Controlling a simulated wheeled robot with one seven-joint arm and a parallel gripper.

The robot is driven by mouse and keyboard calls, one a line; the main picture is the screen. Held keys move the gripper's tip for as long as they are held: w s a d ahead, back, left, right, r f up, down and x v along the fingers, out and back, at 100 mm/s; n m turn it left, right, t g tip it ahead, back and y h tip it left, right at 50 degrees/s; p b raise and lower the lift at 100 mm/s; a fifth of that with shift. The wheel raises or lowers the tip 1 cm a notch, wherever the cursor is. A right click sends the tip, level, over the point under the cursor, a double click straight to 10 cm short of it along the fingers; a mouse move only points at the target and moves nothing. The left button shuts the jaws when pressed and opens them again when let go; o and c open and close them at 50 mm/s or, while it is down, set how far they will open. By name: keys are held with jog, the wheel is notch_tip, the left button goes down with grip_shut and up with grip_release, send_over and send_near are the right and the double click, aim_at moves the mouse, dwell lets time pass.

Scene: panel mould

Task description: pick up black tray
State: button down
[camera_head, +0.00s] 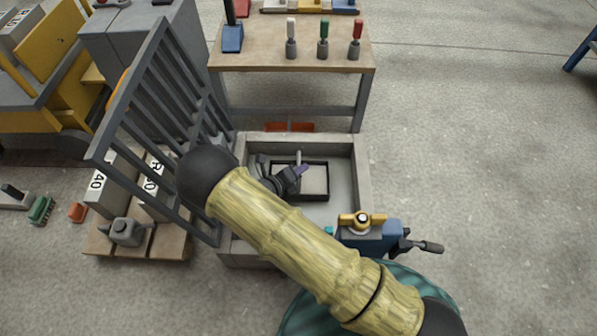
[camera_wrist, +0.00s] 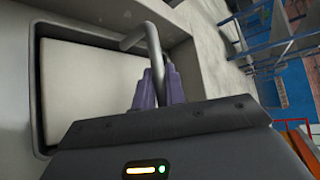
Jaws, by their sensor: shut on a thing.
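The black tray (camera_head: 328,182) lies inside the grey box-like mould (camera_head: 363,165). It has a thin dark rim around a pale flat panel. Its rim also shows at the left of the wrist view (camera_wrist: 38,95). My gripper (camera_head: 301,171) is over the tray. Its purple fingers (camera_wrist: 160,88) are shut on a grey bent handle (camera_wrist: 152,38) that appears to belong to the tray. The handle's foot and the tray's near side are partly hidden by my gripper. I cannot tell whether the tray is raised off the mould floor.
A grey barred grate (camera_head: 160,120) stands tilted up at the mould's left. A blue clamp with a yellow top (camera_head: 362,236) sits at the near right corner. A workbench (camera_head: 290,58) with tools stands behind. A pallet (camera_head: 150,242) lies left; the right floor is clear.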

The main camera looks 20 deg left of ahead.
notch_tip(320, 180, up, 6)
jog(key=p, duration=0.3)
jog(key=shift+f, duration=0.1)
dwell(0.3)
